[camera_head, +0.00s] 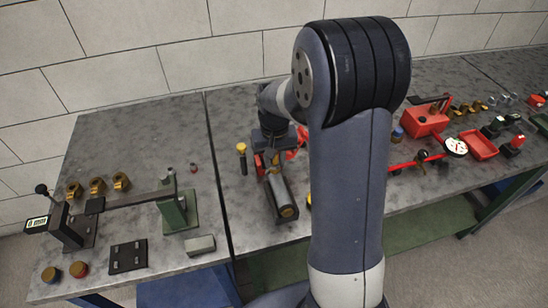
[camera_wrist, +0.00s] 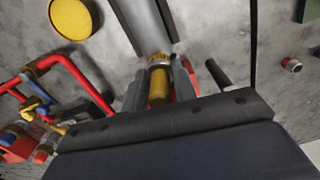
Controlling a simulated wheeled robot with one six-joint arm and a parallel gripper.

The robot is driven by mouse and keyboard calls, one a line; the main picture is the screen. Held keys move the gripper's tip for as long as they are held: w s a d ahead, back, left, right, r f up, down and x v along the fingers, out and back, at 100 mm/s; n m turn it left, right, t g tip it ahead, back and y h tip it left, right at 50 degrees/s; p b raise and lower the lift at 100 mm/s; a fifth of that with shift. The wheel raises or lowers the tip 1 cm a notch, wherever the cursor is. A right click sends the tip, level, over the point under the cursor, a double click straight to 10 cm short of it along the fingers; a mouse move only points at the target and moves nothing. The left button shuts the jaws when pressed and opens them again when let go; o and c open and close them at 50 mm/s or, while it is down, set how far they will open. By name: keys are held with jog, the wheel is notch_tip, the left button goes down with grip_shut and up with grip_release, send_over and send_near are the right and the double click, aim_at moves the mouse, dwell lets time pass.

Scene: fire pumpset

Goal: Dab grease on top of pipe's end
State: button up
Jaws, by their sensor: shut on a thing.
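A grey pipe-like length (camera_head: 277,190) lies on the middle bench, with a brownish round end facing the front. In the wrist view, the grey length (camera_wrist: 143,20) runs in from the top edge towards my fingers. My gripper (camera_wrist: 160,92) is shut on a yellow-brown cylindrical piece (camera_wrist: 159,86) close to the grey length's near end; I cannot tell whether they touch. In the head view, my gripper (camera_head: 271,158) is at the back end of the grey length, partly hidden by my arm. A round yellow-topped container (camera_wrist: 72,18) stands to the left in the wrist view.
Red and blue pipework (camera_wrist: 60,75) is left of my gripper in the wrist view. A yellow-topped black tool (camera_head: 242,150) stands left of the grey length. A green stand (camera_head: 178,212) is on the left bench. Red parts crowd the right side.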

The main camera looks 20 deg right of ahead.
jog(key=shift+w, duration=0.15)
jog(key=shift+w, duration=1.1)
jog(key=shift+s, duration=0.2)
dwell(3.0)
jog(key=shift+s, duration=1.05)
jog(key=shift+w, duration=0.15)
dwell(0.8)
jog(key=shift+w, duration=1.1)
dwell(0.4)
